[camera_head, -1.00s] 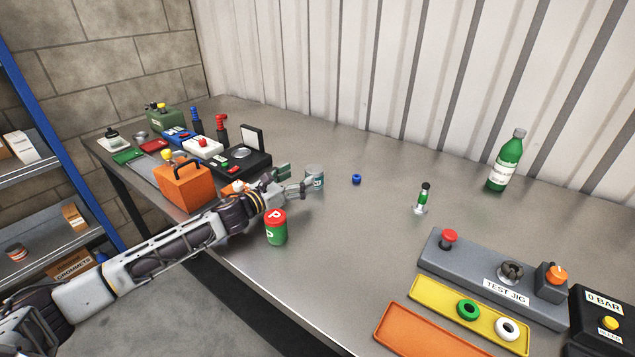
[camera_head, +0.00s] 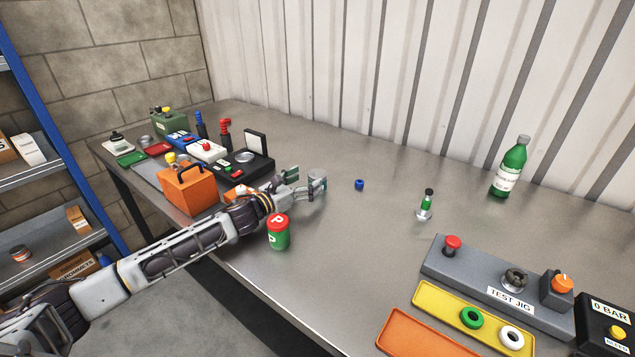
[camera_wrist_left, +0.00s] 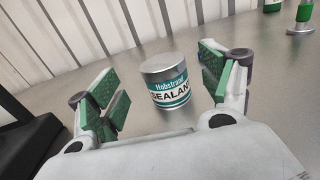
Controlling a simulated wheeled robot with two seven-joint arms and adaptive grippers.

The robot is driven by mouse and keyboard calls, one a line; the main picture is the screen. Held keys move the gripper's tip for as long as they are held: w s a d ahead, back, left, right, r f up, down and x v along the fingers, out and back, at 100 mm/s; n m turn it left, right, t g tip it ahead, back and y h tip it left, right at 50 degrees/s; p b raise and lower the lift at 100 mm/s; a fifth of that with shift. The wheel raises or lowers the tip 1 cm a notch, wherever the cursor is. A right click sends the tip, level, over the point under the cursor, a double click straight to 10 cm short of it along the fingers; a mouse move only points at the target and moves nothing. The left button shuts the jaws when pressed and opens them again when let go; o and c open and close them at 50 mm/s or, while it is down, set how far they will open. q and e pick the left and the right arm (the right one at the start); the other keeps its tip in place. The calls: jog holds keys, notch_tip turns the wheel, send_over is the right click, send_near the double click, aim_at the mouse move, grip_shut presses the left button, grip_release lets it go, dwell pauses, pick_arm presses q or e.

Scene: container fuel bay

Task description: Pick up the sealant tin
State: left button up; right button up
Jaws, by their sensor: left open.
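The sealant tin (camera_wrist_left: 168,84) is a short silver can with a teal and white label reading "Hobstrand SEALANT". It stands upright on the bench, between and slightly beyond the green-padded fingers of my left gripper (camera_wrist_left: 165,92) in the left wrist view. The fingers are spread, with a gap to the tin on each side. In the head view my left gripper (camera_head: 305,184) reaches in from the left, and the tin (camera_head: 319,178) is partly hidden by it. My right gripper is not in view.
A red-lidded green can (camera_head: 278,232) stands just in front of my left wrist. An orange box (camera_head: 190,190) and black case (camera_head: 245,165) are left of it. The bench middle (camera_head: 350,240) is clear.

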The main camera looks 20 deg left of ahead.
aim_at(324, 171)
pick_arm(q)
jog(key=shift+w, duration=0.1)
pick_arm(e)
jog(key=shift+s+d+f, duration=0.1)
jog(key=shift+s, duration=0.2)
pick_arm(q)
jog(key=shift+w+d, duration=0.1)
jog(key=shift+d, duration=0.05)
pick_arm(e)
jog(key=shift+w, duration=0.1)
pick_arm(q)
jog(key=shift+x, duration=2.4)
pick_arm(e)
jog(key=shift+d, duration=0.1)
